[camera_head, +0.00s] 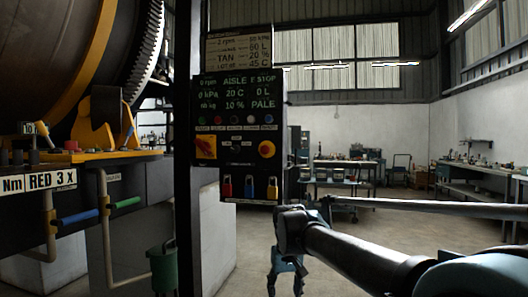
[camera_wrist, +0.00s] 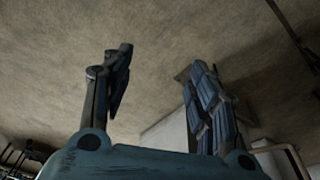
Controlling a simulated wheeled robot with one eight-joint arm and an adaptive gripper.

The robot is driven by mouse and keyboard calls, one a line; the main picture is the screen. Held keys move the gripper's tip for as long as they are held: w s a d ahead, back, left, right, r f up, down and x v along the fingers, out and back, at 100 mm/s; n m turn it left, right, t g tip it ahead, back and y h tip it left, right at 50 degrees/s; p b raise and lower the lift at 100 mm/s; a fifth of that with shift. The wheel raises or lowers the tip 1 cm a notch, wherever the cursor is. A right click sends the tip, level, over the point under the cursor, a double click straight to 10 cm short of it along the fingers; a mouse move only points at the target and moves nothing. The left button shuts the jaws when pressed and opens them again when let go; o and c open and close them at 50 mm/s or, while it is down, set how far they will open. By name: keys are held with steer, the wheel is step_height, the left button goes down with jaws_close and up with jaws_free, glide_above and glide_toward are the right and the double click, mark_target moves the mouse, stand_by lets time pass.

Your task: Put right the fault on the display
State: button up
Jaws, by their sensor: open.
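The display (camera_head: 237,92) is a dark screen on a black panel, with green text that reads roughly "AISLE ESTOP" on top, then 0 kPa, 20 C, 0 L, then 10 % and "PALE". Red (camera_head: 227,187), blue (camera_head: 249,187) and yellow (camera_head: 272,189) lock-like pieces hang at the panel's bottom. My gripper (camera_head: 286,284) points down, right of and below the panel. In the wrist view its fingers (camera_wrist: 160,80) are apart and empty.
A placard (camera_head: 238,50) with set values is above the display. A large drum (camera_head: 60,50) with a toothed ring is at left, above a "RED 3 X" label (camera_head: 52,180) and blue (camera_head: 77,217) and green (camera_head: 125,202) handles. A green bin (camera_head: 163,268) stands below. Benches (camera_head: 340,170) stand far back.

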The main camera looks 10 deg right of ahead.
steer(key=w+r+m, duration=0.1)
steer(key=w+r, duration=0.5)
steer(key=r, duration=0.5)
steer(key=w+r, duration=0.7)
steer(key=r, duration=0.4)
steer(key=w+r+m, duration=0.1)
steer(key=w+r, duration=0.5)
steer(key=r, duration=0.5)
steer(key=m+t+h, duration=0.2)
steer(key=m, duration=0.1)
glide_toward(265, 147)
steer(key=x, duration=1)
steer(key=shift+w, duration=0.3)
